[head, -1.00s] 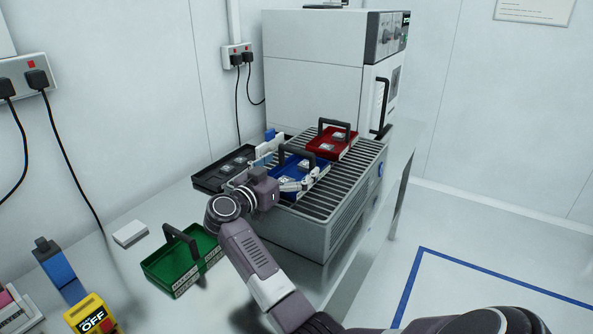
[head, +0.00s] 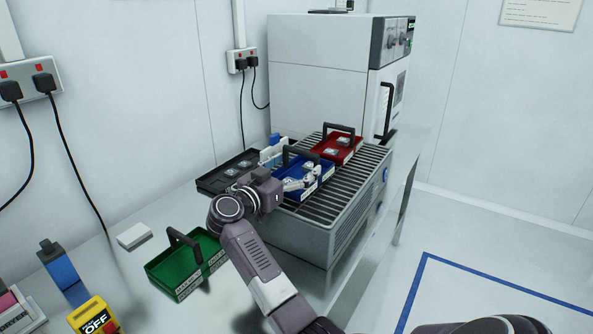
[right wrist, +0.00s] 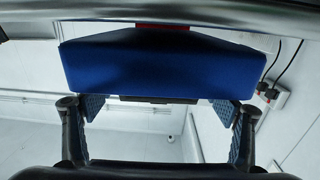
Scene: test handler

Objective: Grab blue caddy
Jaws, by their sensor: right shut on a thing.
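The blue caddy (head: 322,184) sits on the slatted top of the grey unit, between the black tray and the red caddy. It has a dark handle and small pale items inside. My right gripper (head: 298,184) is at its near side and shut on it; the fingers cover part of it. In the right wrist view the blue caddy (right wrist: 160,65) fills the upper middle, with my right gripper's fingers (right wrist: 158,108) on either side. The exact contact is hard to see. My left gripper is not in view.
The red caddy (head: 345,156) stands just behind on the grey slatted unit (head: 300,235). A black tray (head: 212,183) lies to the left. A green caddy (head: 160,271), a white box (head: 134,236) and a blue block (head: 60,268) are on the bench. A white cabinet (head: 315,85) stands behind.

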